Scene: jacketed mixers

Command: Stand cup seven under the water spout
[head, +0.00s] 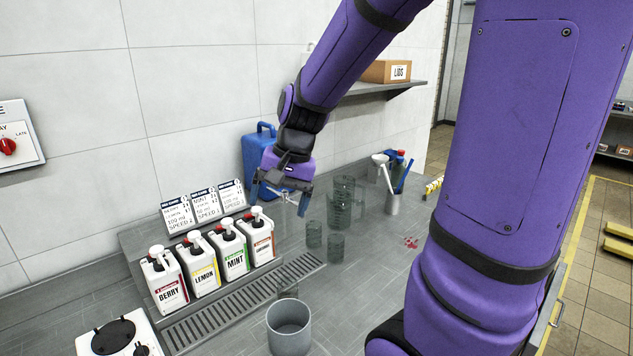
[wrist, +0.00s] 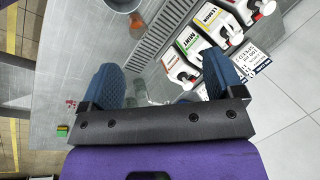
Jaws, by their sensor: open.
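My gripper (head: 280,199) is open above the counter, behind the drip grate; its two blue fingers also show in the wrist view (wrist: 163,78). Nothing is visibly held between them. I cannot read a number on any, so I cannot tell which is cup seven.
Berry (head: 168,282), lemon, mint and another bottle line the grate (head: 225,312). A grey pot (head: 289,328) stands in front.

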